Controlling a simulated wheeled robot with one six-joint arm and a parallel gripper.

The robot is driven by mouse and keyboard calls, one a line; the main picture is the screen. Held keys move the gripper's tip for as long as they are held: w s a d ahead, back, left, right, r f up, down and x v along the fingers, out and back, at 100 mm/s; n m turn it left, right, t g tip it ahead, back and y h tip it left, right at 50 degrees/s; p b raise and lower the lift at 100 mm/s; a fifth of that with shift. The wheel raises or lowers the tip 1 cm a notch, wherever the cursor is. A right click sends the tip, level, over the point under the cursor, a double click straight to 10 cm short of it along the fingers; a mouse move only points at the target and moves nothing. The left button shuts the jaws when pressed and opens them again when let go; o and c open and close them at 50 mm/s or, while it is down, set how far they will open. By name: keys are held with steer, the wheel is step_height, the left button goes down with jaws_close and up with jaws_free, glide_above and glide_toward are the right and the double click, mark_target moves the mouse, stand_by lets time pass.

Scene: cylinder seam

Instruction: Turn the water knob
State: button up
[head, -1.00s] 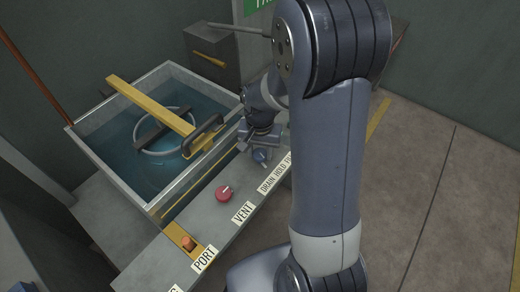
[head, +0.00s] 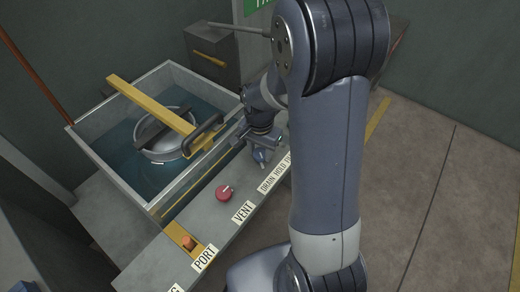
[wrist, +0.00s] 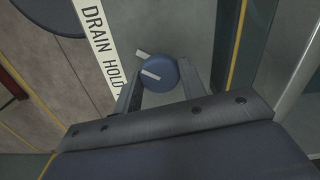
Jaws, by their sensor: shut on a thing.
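The blue water knob (wrist: 158,76), with a pale pointer bar across its face, sits on the grey ledge beside the "DRAIN HOLD" label. In the head view the knob (head: 261,156) shows small just below my gripper (head: 256,143), partly covered by it. In the wrist view my gripper (wrist: 160,88) has one finger on each side of the knob and is shut on it. The label (wrist: 102,45) runs along the left side of the knob; its last part is hidden by a finger.
Left of the ledge is a water tank (head: 86,141) with a yellow bar (head: 150,103) across it and a metal cylinder (head: 167,146) in the water. A red knob (head: 224,193) by "VENT" and an orange plug (head: 187,242) by "PORT" sit along the ledge.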

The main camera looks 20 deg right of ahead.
mark_target(260, 153)
steer(key=o, duration=0.9)
steer(key=shift+o, duration=0.2)
step_height(260, 153, up, 11)
steer(key=p, duration=0.1)
steer(key=shift+p, duration=0.3)
steer(key=shift+f, duration=0.15)
step_height(260, 153, down, 11)
steer(key=shift+r+b, duration=0.1)
steer(key=shift+b, duration=0.75)
steer(key=shift+r, duration=0.15)
